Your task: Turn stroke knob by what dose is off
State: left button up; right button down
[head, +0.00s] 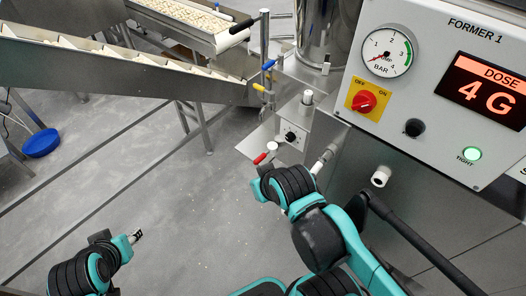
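The former's panel (440,50) fills the upper right, with a lit display (488,90) reading "DOSE 4 G". A small grey box (289,148) below it carries a black knob with a white pointer (291,137); another black knob (414,128) sits on the panel under the gauge. I cannot read which is the stroke knob.
A pressure gauge (387,51), a red OFF/ON switch (364,101) and a lit green TIGHT lamp (471,154) are on the panel. A red-handled part (260,158) lies close to my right wrist. A conveyor (110,68) runs at upper left. The floor (160,180) between is clear.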

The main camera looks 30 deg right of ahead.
aim_at(290, 137)
jog(key=z, duration=1.4)
